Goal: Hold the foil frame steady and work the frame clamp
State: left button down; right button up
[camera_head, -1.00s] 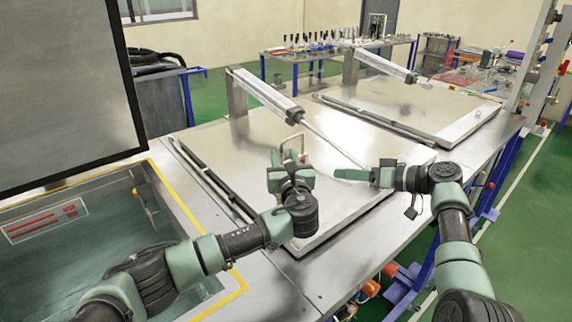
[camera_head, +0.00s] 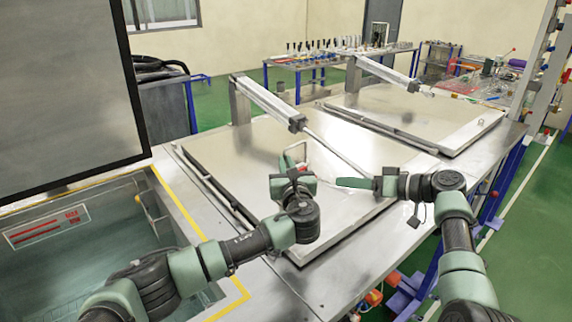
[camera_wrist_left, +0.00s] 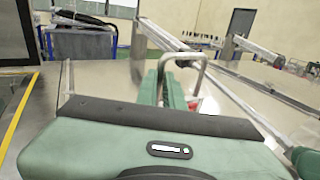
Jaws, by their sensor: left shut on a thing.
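The nearer flat silver-grey panel (camera_head: 240,150) lies on the metal bench, with a rail along its left edge. I cannot tell whether it is the foil frame. A U-shaped metal handle (camera_head: 301,146) stands up from it and also shows in the left wrist view (camera_wrist_left: 186,56). My left gripper (camera_head: 288,167) is shut on the handle's left leg. A small red part (camera_head: 290,162) shows beside the handle, partly hidden by my fingers. My right gripper (camera_head: 345,183) hovers over the panel to the right, fingers pointing left; its opening is not clear. I cannot pick out the frame clamp.
A pneumatic cylinder (camera_head: 268,104) with a thin rod slants down over the nearer panel, close to both grippers. A second panel (camera_head: 415,115) with its own cylinder lies behind. A yellow-edged open tank (camera_head: 70,250) is at left, under a raised dark lid (camera_head: 60,95).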

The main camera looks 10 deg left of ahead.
dwell(0.9)
jog(key=shift+w+d+r, duration=0.1)
jog(key=shift+r, duration=0.1)
jog(key=c, duration=0.7)
jog(key=shift+n+t+h, duration=0.5)
jog(key=shift+h, duration=0.4)
jog(key=r, duration=0.2)
jog(key=d+r, duration=0.1)
jog(key=r, duration=0.1)
jog(key=shift+w, duration=0.35)
grip_shut()
jog(key=shift+n+t+h, duration=0.3)
jog(key=shift+n+h, duration=0.2)
jog(key=shift+n, duration=0.4)
jog(key=shift+s+a+r, duration=0.65)
jog(key=shift+a+r, duration=0.2)
jog(key=shift+r, duration=0.05)
jog(key=shift+s+a+r, duration=0.6)
jog(key=shift+a+r, duration=0.2)
jog(key=shift+r, duration=0.1)
